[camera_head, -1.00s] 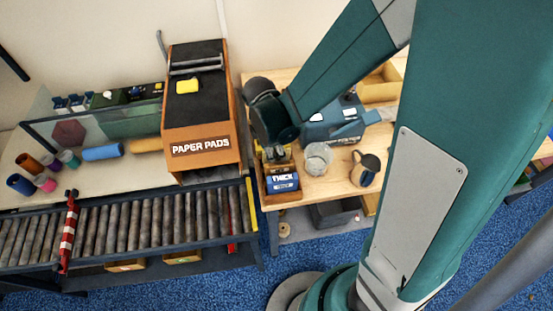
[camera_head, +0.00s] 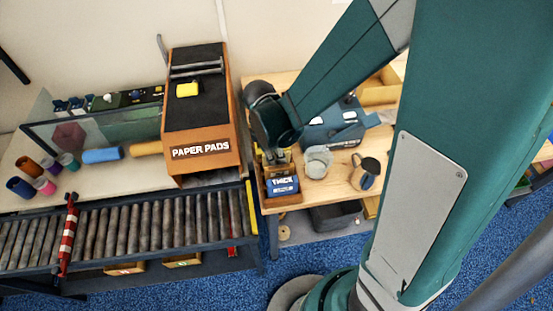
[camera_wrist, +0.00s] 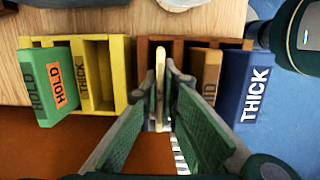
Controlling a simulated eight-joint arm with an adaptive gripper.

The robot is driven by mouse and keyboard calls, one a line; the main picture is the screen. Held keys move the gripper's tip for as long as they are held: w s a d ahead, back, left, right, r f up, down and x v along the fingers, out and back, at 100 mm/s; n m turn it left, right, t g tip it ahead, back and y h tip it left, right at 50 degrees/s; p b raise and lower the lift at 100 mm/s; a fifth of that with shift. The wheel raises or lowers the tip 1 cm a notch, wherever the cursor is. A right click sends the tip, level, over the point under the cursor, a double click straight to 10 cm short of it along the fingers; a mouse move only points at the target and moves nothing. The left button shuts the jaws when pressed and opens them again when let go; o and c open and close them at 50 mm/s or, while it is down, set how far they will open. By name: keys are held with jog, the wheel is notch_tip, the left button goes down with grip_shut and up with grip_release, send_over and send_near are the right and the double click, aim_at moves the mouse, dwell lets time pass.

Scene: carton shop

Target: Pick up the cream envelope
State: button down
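The cream envelope (camera_wrist: 159,85) stands edge-on in the brown sorting rack (camera_wrist: 226,41) in the wrist view. My gripper (camera_wrist: 159,78) points down at the rack, with one green-padded finger on each side of the envelope. The fingers look open, with thin gaps beside the envelope, though contact at the tips is hard to judge. In the head view, my wrist hides the envelope and most of the gripper above the rack (camera_head: 283,199) at the front left of the wooden table.
Beside the envelope are a tan envelope and a blue THICK block (camera_wrist: 245,85). To the left is a yellow rack (camera_wrist: 121,70) with a green HOLD block (camera_wrist: 42,85). A roller conveyor (camera_head: 130,228) lies left.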

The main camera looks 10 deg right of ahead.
jog(key=shift+r+p, duration=0.25)
jog(key=shift+p, duration=0.05)
jog(key=shift+r+p, duration=0.35)
jog(key=shift+r, duration=4.6)
jog(key=shift+r, duration=0.1)
